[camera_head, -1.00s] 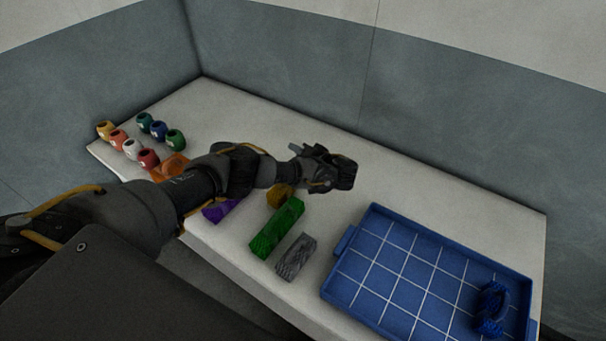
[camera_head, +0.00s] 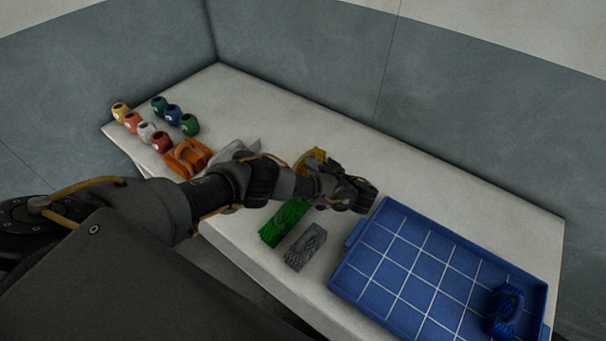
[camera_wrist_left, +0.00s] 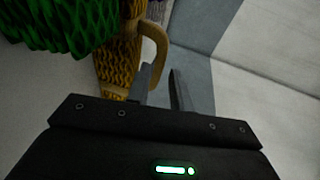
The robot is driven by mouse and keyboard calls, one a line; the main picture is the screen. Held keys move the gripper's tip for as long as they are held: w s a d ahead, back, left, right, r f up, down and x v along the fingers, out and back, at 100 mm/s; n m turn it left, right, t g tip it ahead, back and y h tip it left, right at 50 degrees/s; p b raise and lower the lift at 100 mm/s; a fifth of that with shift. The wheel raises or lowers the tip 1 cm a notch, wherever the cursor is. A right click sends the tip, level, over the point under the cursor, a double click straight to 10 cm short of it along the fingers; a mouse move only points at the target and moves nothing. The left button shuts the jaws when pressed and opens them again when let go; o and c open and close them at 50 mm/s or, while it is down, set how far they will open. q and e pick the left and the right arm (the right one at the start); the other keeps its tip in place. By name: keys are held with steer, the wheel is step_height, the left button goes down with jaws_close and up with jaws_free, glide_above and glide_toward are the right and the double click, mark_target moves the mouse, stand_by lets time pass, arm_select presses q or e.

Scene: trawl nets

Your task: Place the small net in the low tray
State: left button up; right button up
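The low tray (camera_head: 367,285) is blue with a white grid floor and stands at the right of the table. My left gripper (camera_head: 366,194) hangs over the table near the tray's far left corner. In the left wrist view its two fingers (camera_wrist_left: 165,88) stand apart with a gap between them. A yellow net (camera_head: 316,155) shows partly behind my arm; its body (camera_wrist_left: 118,60) and curved handle are close by the fingers in the wrist view. A green net (camera_head: 283,224) and a grey net (camera_head: 306,247) lie in front of my arm. I cannot tell which net is the small one.
A blue net (camera_head: 507,310) lies in the tray's near right part. An orange net (camera_head: 186,157), a whitish object (camera_head: 238,150) and several coloured jars (camera_head: 147,131) are at the left. The table's back strip is clear. My arm hides part of the middle.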

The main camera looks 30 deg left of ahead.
mark_target(301, 160)
arm_select(q)
steer(key=shift+s+x, duration=0.1)
steer(key=shift+x, duration=1.2)
steer(key=shift+s+x, duration=0.15)
steer(key=shift+x, duration=1.15)
jaws_close()
